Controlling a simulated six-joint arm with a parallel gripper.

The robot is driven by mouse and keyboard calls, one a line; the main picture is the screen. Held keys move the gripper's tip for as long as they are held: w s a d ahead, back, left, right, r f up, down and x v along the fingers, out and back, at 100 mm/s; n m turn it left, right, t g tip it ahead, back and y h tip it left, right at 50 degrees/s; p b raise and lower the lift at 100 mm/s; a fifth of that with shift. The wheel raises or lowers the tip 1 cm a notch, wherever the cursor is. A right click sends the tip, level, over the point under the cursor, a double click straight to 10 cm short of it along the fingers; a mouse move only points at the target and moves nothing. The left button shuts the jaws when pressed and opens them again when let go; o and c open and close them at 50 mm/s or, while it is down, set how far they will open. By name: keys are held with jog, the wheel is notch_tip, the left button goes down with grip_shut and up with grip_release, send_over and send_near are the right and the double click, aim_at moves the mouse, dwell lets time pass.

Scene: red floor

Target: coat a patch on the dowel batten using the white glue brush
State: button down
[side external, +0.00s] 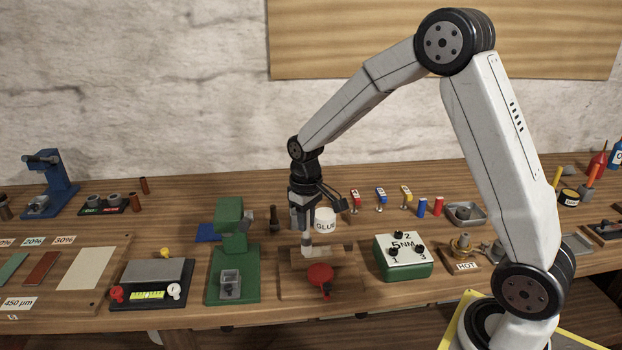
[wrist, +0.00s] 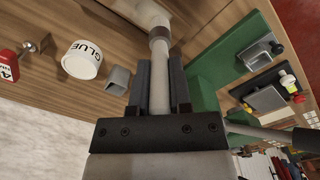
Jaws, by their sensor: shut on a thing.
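My gripper (side external: 304,212) points down over the middle of the bench and is shut on the white glue brush (side external: 307,240). In the wrist view the brush's pale handle (wrist: 160,85) runs between the two dark fingers of my gripper (wrist: 162,72). The brush's lower end reaches down to the wooden dowel batten (side external: 338,257), which lies across a wooden stand. The batten also shows at the top of the wrist view (wrist: 182,8). Whether the bristles touch it, and any glue on it, I cannot tell. The white glue pot (side external: 325,219) stands just behind the batten.
A green press (side external: 231,255) stands close left of the batten. A red knob (side external: 320,274) is in front of it. A green and white box with black knobs (side external: 403,257) stands to the right. A grey square holder (wrist: 118,80) is beside my fingers.

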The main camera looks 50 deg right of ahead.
jog(key=shift+s+d, duration=2.25)
notch_tip(320, 180, up, 8)
